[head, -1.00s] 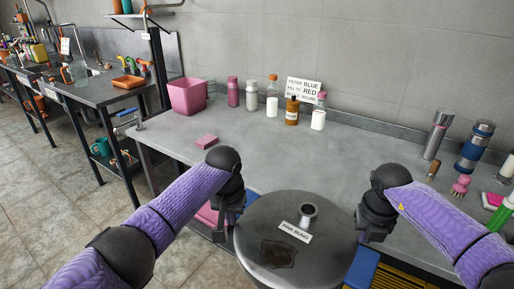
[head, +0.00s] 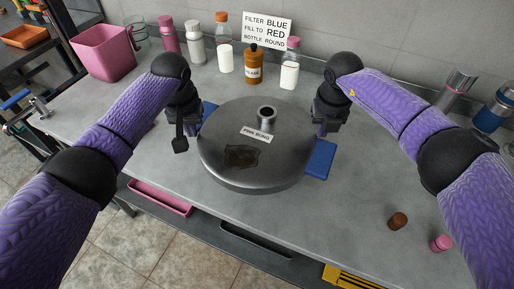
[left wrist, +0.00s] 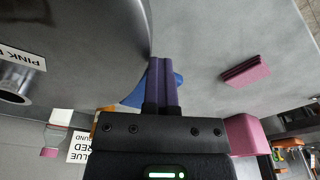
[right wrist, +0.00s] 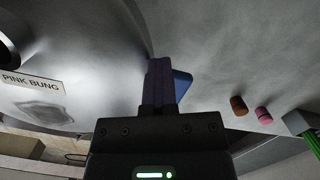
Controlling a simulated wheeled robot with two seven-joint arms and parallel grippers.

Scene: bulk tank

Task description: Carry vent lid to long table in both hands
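The vent lid (head: 225,137) is a round grey metal lid with a short pipe stub, a dark patch and a "PINK BUNG" label. It is level over the long table (head: 375,200). My left gripper (head: 186,128) is at its left edge and my right gripper (head: 328,118) at its right edge. The lid also fills the left of the left wrist view (left wrist: 75,30) and right wrist view (right wrist: 90,45). Both grippers' fingers are close together at the rim; the exact contact is hidden. I cannot tell whether the lid touches what lies below.
Blue corners (head: 321,160) show beneath the lid, perhaps a mat. Bottles, a sign (head: 267,30) and a pink bin (head: 104,53) stand behind. Brown (head: 397,221) and pink (head: 440,243) bungs lie at front right. A pink tray (head: 160,197) is below the front edge.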

